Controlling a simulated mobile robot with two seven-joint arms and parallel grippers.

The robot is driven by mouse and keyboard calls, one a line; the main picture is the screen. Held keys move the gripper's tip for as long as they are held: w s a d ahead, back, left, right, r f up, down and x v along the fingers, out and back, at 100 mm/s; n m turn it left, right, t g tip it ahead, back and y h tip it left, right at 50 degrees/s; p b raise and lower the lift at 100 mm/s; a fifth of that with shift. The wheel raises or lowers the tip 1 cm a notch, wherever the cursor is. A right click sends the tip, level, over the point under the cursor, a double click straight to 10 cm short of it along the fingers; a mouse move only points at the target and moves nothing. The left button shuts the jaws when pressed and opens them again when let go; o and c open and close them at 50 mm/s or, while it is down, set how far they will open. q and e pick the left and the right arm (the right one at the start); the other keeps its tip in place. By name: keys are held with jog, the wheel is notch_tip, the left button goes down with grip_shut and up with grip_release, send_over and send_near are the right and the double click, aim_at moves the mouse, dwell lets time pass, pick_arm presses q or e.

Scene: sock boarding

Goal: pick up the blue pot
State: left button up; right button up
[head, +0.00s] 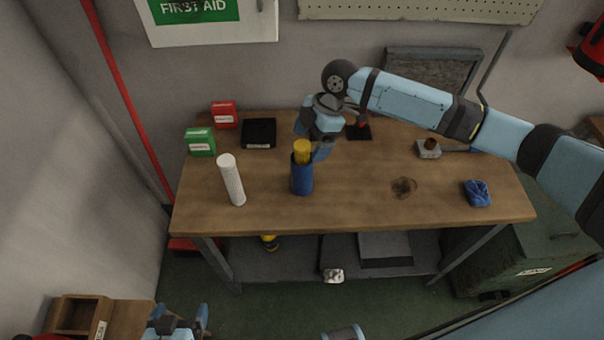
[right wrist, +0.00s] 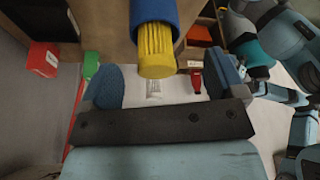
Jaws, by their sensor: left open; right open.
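The blue pot (head: 302,182) stands upright on the wooden workbench (head: 350,205), left of its middle. A yellow ribbed piece (head: 302,151) sticks out of its top. My right gripper (head: 311,146) is open just behind and above the pot's top. In the right wrist view, the blue pot (right wrist: 156,9) and its yellow piece (right wrist: 156,50) show at the top, between the open fingers (right wrist: 166,82); I cannot tell whether they touch. My left gripper (head: 178,322) is open and empty at the bottom edge of the head view, low in front of the bench.
A red box (head: 224,115), a green box (head: 200,142) and a black tray (head: 259,134) sit at the back left. A blue cloth (head: 477,193) lies at the right. The front middle of the bench is clear.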

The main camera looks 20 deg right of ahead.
aim_at(304, 153)
jog(key=x, duration=0.5)
jog(key=shift+w+d+f+p, duration=0.15)
jog(key=shift+w+d+p, duration=0.15)
jog(key=shift+p, duration=0.1)
jog(key=c, duration=1.3)
